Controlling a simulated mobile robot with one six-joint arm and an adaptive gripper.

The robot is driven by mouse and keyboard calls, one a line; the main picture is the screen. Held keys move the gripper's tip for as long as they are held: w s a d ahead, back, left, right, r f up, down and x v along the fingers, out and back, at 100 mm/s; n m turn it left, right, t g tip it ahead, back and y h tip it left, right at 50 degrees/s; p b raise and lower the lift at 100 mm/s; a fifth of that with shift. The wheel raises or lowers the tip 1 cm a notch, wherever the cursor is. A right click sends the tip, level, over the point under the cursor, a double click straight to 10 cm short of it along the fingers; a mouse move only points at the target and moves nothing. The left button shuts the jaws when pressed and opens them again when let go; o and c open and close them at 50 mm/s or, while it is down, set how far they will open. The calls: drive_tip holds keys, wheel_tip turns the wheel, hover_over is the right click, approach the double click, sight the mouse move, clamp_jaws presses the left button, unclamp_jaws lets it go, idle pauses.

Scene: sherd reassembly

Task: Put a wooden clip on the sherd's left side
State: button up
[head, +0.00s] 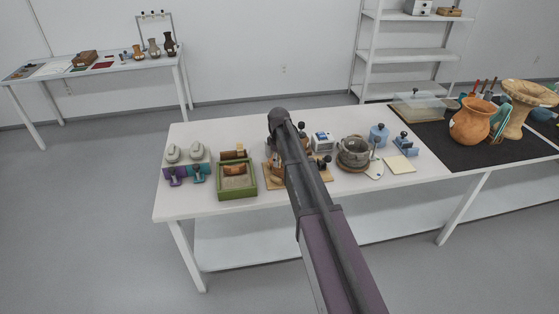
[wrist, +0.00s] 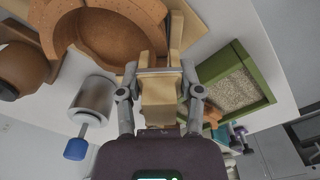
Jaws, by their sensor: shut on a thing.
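My gripper (wrist: 159,82) is shut on a pale wooden clip (wrist: 158,98) in the wrist view, with a finger on each side of it. The clip's far end lies close to the right-hand end of a curved terracotta sherd (wrist: 85,42). I cannot tell whether the clip touches the sherd. A pale wooden piece (wrist: 182,28) stands just beyond the clip. In the head view my arm hides the gripper and clip, and part of the wooden board (head: 271,184) beneath it.
A green sand tray (wrist: 264,92) is close on the right; it also shows in the head view (head: 237,194). A silver cylinder (wrist: 91,100) with a blue knob (wrist: 76,149) is at left. A grey pot (head: 353,153) and blue tools (head: 406,145) stand farther right on the table.

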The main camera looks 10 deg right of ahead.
drive_tip(key=shift+f+b, duration=0.65)
idle(1.1)
idle(0.4)
drive_tip(key=o, duration=0.8)
drive_tip(key=shift+o, duration=0.2)
drive_tip(key=shift+r, duration=0.2)
drive_tip(key=shift+r+p, duration=2.05)
drive_tip(key=shift+p, duration=0.25)
drive_tip(key=s+r+m+p, duration=0.2)
drive_tip(key=s+m, duration=0.7)
drive_tip(key=s, duration=2)
drive_tip(key=shift+r+p, duration=0.3)
drive_tip(key=shift+r, duration=0.05)
